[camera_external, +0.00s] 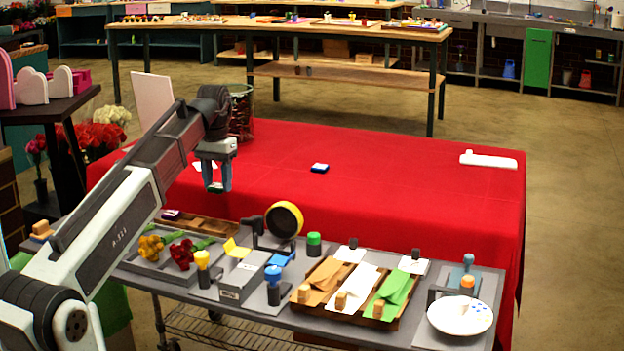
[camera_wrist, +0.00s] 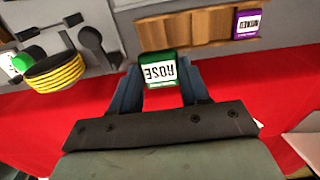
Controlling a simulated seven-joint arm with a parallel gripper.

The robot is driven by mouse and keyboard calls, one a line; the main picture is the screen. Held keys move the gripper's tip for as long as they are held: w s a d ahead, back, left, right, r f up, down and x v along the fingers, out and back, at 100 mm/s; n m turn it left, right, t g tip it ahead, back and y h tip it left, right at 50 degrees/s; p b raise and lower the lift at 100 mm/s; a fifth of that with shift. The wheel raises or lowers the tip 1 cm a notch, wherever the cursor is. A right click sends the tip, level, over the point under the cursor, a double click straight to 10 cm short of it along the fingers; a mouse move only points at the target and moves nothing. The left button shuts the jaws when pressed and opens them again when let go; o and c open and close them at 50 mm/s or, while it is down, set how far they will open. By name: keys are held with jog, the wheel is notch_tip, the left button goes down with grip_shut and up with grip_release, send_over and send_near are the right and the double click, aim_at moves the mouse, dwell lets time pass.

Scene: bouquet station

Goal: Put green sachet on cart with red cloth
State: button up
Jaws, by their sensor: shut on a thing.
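My gripper (camera_external: 217,187) is above the left part of the cart with red cloth (camera_external: 410,180). In the wrist view, my gripper (camera_wrist: 160,88) is shut on a green sachet (camera_wrist: 158,69) with a white ROSE label, upside down in that picture. The red cloth (camera_wrist: 40,130) shows below and beside the fingers in the wrist view. The gap between the sachet and the cloth is hard to judge.
A blue-and-white sachet (camera_external: 319,168) and a white dispenser-like object (camera_external: 488,160) lie on the cloth. A purple sachet (camera_wrist: 249,22) is in a wooden tray (camera_wrist: 195,25) on the grey bench. A yellow tape roll (camera_external: 285,219) stands near. The middle cloth is mostly clear.

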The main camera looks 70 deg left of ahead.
notch_tip(320, 180, up, 8)
send_over(267, 158)
jog(key=shift+d+f, duration=0.15)
jog(key=shift+f, duration=5.05)
jog(key=shift+s+f, duration=0.1)
jog(key=o, duration=1)
notch_tip(267, 158, up, 12)
jog(key=shift+r, duration=0.15)
